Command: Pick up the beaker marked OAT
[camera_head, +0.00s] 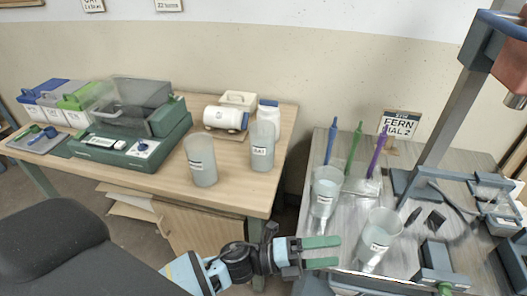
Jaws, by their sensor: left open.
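A pale translucent beaker (262,147) stands upright at the right side of the wooden table; its small label appears to read OAT. Another labelled beaker (201,160) stands to its left, its label too small to read. Two more labelled beakers stand on the grey bench: one near its left edge (326,192), one nearer the front (378,238). My left gripper (335,251) is open and empty, with green fingers pointing right, at the front left of the grey bench. It is well below and right of the OAT beaker in the picture. My right gripper is out of view.
On the wooden table (230,195) are a green scale-like device (130,148), a white jar lying on its side (225,118) and an upright white jar (268,110). Coloured tools (352,148) and a metal stand (447,110) are on the grey bench. A gap separates the two tables.

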